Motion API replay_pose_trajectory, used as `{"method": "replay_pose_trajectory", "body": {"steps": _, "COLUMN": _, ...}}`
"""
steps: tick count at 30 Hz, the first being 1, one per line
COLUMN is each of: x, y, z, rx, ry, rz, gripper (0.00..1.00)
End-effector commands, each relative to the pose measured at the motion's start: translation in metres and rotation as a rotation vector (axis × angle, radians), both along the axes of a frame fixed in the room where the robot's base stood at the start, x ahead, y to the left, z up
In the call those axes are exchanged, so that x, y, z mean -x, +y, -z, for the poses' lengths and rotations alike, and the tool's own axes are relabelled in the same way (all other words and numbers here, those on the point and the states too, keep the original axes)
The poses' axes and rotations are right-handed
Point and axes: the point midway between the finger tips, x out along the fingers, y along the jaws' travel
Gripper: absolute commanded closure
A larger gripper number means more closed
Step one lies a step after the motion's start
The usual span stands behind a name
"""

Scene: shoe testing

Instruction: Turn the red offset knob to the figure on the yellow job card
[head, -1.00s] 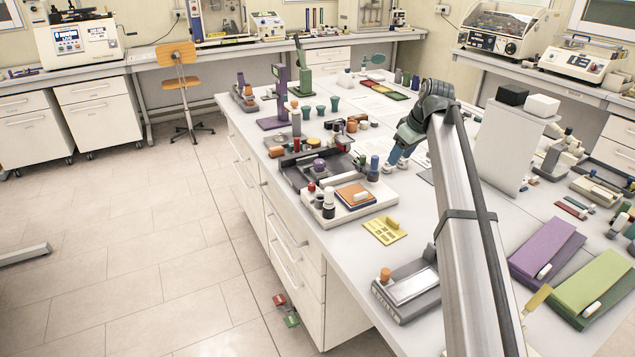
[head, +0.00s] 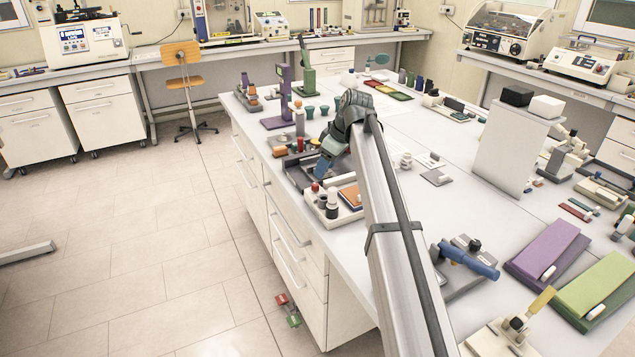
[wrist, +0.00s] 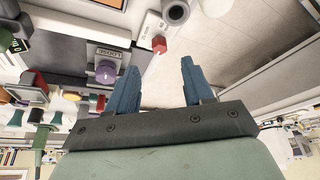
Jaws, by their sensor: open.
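The red knob (head: 315,187) stands on the corner of a white base (head: 320,217) near the bench's left edge. In the wrist view the red knob (wrist: 159,44) lies beyond my fingertips and between their lines, apart from both. My gripper (head: 320,172) is over the dark tray just behind that base. In the wrist view my gripper (wrist: 159,76) has its two blue fingers spread with nothing between them. Small print shows beside the knob, but I cannot read its setting. The yellow job card is hidden behind my arm in the head view.
A dark-topped cylinder (head: 332,204) stands close to the red knob, and an orange plate (head: 349,194) lies on the same base. A purple knob (wrist: 104,72) sits on a dark unit left of my fingers. The bench edge and floor (wrist: 225,40) are close on the right.

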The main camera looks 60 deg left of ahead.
Motion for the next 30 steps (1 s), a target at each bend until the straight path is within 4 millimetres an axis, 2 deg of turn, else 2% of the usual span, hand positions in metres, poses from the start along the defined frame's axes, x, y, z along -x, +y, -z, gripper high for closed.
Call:
{"method": "replay_pose_trajectory", "body": {"steps": 6, "x": 0.008, "y": 0.012, "z": 0.035, "rx": 0.0, "ry": 0.0, "rz": 0.001, "gripper": 0.49}}
{"method": "replay_pose_trajectory", "body": {"steps": 12, "x": 0.013, "y": 0.02, "z": 0.057, "rx": 0.0, "ry": 0.0, "rz": 0.0, "gripper": 0.49}}
{"method": "replay_pose_trajectory", "body": {"steps": 18, "x": 0.015, "y": 0.023, "z": 0.066, "rx": -0.001, "ry": -0.001, "rz": 0.0, "gripper": 0.49}}
{"method": "replay_pose_trajectory", "body": {"steps": 27, "x": 0.015, "y": 0.023, "z": 0.067, "rx": 0.0, "ry": 0.0, "rz": 0.001, "gripper": 0.49}}
{"method": "replay_pose_trajectory", "body": {"steps": 30, "x": 0.015, "y": 0.023, "z": 0.067, "rx": 0.0, "ry": 0.0, "rz": 0.001, "gripper": 0.57}}
